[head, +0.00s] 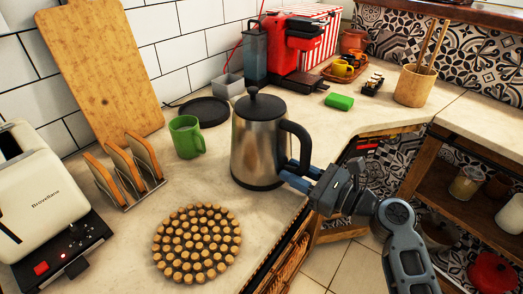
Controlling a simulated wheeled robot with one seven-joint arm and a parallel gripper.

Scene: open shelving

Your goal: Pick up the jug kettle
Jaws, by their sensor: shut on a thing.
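The jug kettle (258,145) is a steel body with a black lid, black base and black handle. It stands upright on the counter, or very close above it; I cannot tell which. Its handle (299,146) faces right, towards my arm. My gripper (297,174) comes in from the right and is shut on the lower part of the handle, its blue fingers beside the kettle body. The fingertips are partly hidden by the handle.
A green mug (186,137) stands close left of the kettle. A round cork trivet (197,245), toast rack (127,172) and toaster (40,190) lie further left. The counter edge is just right.

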